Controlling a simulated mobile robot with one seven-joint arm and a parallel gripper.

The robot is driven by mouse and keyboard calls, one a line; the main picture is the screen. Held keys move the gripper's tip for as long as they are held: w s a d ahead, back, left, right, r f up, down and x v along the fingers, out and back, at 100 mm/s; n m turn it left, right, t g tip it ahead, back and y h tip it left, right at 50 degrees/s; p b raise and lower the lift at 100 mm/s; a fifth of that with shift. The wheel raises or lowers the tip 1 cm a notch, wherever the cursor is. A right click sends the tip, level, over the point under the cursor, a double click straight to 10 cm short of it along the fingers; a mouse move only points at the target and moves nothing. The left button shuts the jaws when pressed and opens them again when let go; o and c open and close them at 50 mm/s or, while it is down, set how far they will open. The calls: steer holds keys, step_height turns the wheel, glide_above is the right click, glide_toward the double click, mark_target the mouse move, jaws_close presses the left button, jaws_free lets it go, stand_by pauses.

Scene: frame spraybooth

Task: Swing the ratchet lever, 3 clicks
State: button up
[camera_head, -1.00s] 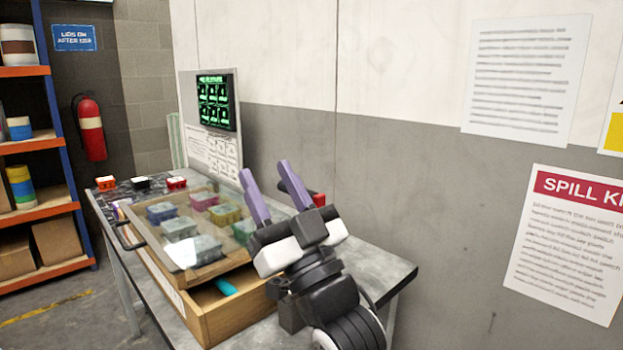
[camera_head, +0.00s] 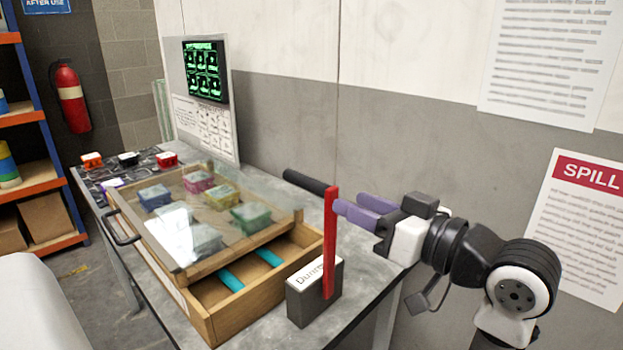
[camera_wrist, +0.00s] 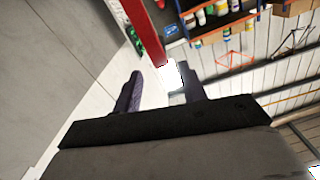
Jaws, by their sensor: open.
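The ratchet lever (camera_head: 329,250) is a flat red bar standing nearly upright on a small grey box (camera_head: 314,298) with a white label. A black rod (camera_head: 304,181) sticks out to the left near its top and looks like its grip. My gripper (camera_head: 351,204) is open, its two purple fingers pointing left just right of the lever's upper part. I cannot tell whether they touch it. In the wrist view the red bar (camera_wrist: 145,38) runs down from the top edge toward the space between the fingers (camera_wrist: 158,84).
The grey bench (camera_head: 350,318) carries a wooden case (camera_head: 212,325) with a glass lid over several coloured boxes, close left of the lever box. A panel with a green screen (camera_head: 205,72) stands behind. The wall is close behind the bench.

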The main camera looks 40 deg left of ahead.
mark_target(311, 184)
steer(key=a, duration=0.3)
steer(key=a+p, duration=0.1)
steer(key=a, duration=0.3)
steer(key=w+a, duration=0.1)
steer(key=a, duration=0.2)
steer(key=shift+a+p, duration=0.15)
steer(key=shift+p, duration=0.25)
jaws_close()
